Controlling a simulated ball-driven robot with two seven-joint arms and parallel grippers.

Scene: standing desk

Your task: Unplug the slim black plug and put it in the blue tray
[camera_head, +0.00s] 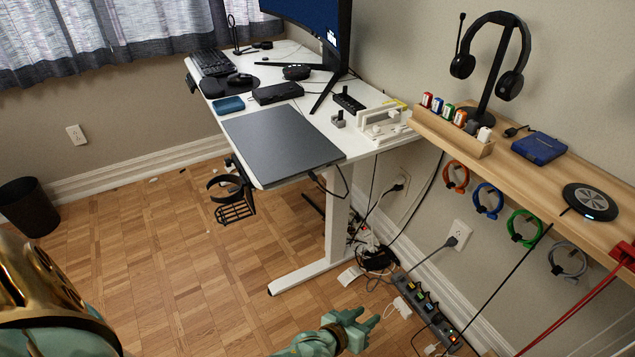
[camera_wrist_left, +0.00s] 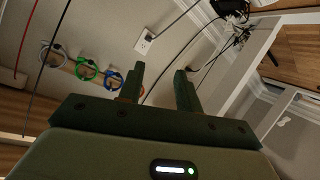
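My left gripper (camera_head: 360,326) is low over the floor at the bottom of the head view. Its two fingers also show in the left wrist view (camera_wrist_left: 160,85), spread apart with nothing between them. A black plug (camera_head: 452,241) with a dark cord sits in the right wall outlet. Another dark plug (camera_head: 398,187) is in the outlet nearer the desk. Several plugs fill the power strip (camera_head: 426,311) on the floor; I cannot tell which plug is the slim one. My right gripper is out of view.
The white standing desk (camera_head: 375,138) holds a closed laptop (camera_head: 282,142). The wooden shelf (camera_head: 480,172) carries a headset stand and a round charger (camera_head: 590,201). Coloured cable rings and cords hang below it. Open floor (camera_head: 200,270) lies left of the desk leg.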

